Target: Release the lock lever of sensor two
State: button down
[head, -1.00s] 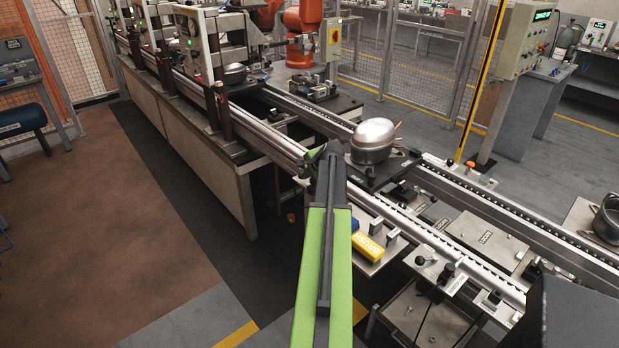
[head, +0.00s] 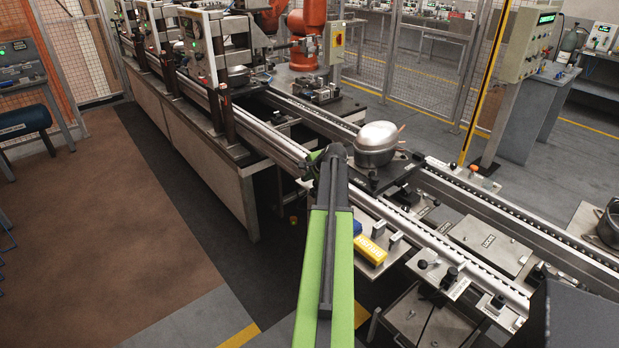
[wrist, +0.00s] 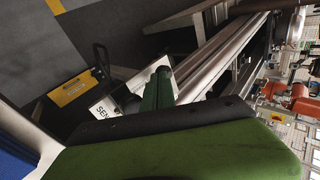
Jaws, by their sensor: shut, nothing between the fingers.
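My gripper (head: 322,157) is at the near rail of the conveyor, left of the silver compressor (head: 376,143). It is shut and empty. In the wrist view its dark green fingertips (wrist: 158,90) show in front of a white plate (wrist: 103,108) whose black lettering starts with "SEN"; the rest is covered. I cannot tell which sensor that plate names. Small black-knobbed levers (head: 423,264) stand on a metal plate along the near rail, right of and nearer than my gripper. Their labels are too small to read, and the lever of sensor two cannot be told apart.
A yellow block (head: 370,250) lies on a shelf below the rail, just right of my arm. The conveyor rail (head: 455,248) runs to the lower right. A press station (head: 205,60) stands at the upper left. The brown floor (head: 170,220) at left is clear.

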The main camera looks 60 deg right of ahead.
jog(key=shift+w+d, duration=0.15)
jog(key=shift+w, duration=0.5)
jog(key=shift+w+d, duration=0.1)
jog(key=shift+w, duration=0.2)
jog(key=shift+w+d, duration=0.5)
jog(key=shift+w, duration=0.3)
jog(key=shift+w+d, duration=0.9)
jog(key=shift+d, duration=0.25)
jog(key=shift+w+d, duration=0.15)
jog(key=shift+d, duration=0.15)
jog(key=shift+a+r, duration=0.1)
dwell(0.9)
jog(key=a+r+p, duration=0.6)
jog(key=r+p, duration=0.1)
jog(key=shift+s+a+r+p, duration=0.2)
jog(key=shift+s+p, duration=0.1)
jog(key=shift+s, duration=0.1)
